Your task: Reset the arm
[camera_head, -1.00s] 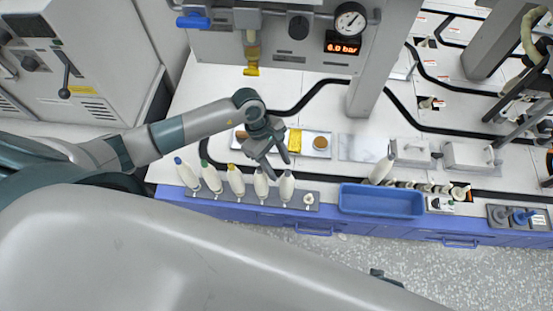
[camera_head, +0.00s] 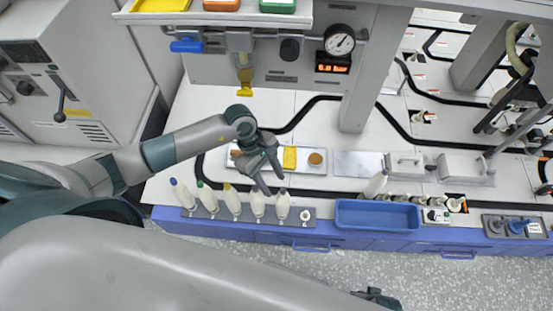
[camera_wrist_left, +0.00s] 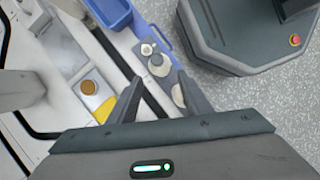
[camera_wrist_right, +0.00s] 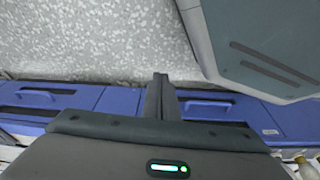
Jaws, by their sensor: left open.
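My left gripper (camera_head: 275,188) is open and empty, above the back of the bobbin row at its right end. In the left wrist view its two fingers (camera_wrist_left: 163,98) stand apart with nothing gripped between them. The rightmost bobbin (camera_head: 282,207) is just in front of my left fingertips. My right gripper (camera_wrist_right: 160,95) shows in the right wrist view, fingers together and empty, over the floor and blue drawer fronts.
A blue tray (camera_head: 378,214) lies right of the rack. Behind my left gripper is a metal plate with a yellow block (camera_head: 290,157) and a round brown piece (camera_head: 316,159). A pressure gauge (camera_head: 339,40) hangs above. A shelf with coloured bins (camera_head: 220,5) crosses the top.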

